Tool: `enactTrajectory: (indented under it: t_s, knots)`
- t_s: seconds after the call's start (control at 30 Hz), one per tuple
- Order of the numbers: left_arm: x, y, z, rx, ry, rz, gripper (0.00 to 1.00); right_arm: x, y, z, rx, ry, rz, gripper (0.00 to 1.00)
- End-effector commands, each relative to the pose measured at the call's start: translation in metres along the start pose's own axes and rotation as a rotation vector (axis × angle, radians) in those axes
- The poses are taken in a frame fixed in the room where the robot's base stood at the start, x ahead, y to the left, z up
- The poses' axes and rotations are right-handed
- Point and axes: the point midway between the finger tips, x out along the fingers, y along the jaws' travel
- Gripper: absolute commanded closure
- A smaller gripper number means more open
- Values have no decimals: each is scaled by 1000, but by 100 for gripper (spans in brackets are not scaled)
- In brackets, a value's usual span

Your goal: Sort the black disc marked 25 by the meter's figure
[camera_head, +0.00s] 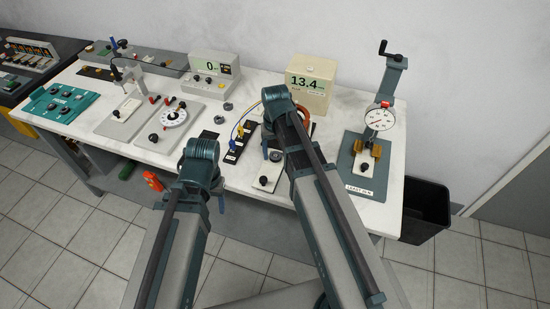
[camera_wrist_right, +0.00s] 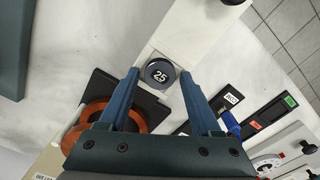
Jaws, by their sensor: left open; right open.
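The black disc marked 25 (camera_wrist_right: 159,72) lies on a pale plate (camera_wrist_right: 185,30) in the right wrist view. My right gripper (camera_wrist_right: 160,76) is open, with one finger on each side of the disc; I cannot tell whether they touch it. In the head view the disc (camera_head: 276,155) shows beside my right arm, which hides most of the right gripper. A cream meter box (camera_head: 309,85) at the back reads 13.4. My left gripper (camera_head: 220,203) is open and mostly hidden behind its own arm, near the table's front edge.
An orange ring (camera_wrist_right: 100,118) on a dark base sits left of my right fingers. Black labelled strips (camera_wrist_right: 231,100) lie to their right. A dial-gauge stand (camera_head: 380,118) labelled "LEAST 20 N" stands at right. A grey meter (camera_head: 213,68) reads 0. A black bin (camera_head: 427,205) stands beside the table.

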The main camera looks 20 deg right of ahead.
Motion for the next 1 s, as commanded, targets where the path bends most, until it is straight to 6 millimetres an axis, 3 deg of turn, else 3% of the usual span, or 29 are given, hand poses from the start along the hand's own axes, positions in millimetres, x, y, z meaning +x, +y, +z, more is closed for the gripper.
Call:
enactTrajectory:
  t_s: [0.13,0.5,0.67,1.0]
  knots:
    - [-1,0,0,0,0,0,39,-1,0,0,0,0,0,37]
    - [0,0,0,0,0,0,39,-1,0,0,0,0,0,100]
    - [-4,0,0,0,0,0,39,-4,0,0,0,0,0,100]
    - [-29,-3,2,0,0,0,39,-29,0,0,0,0,0,100]
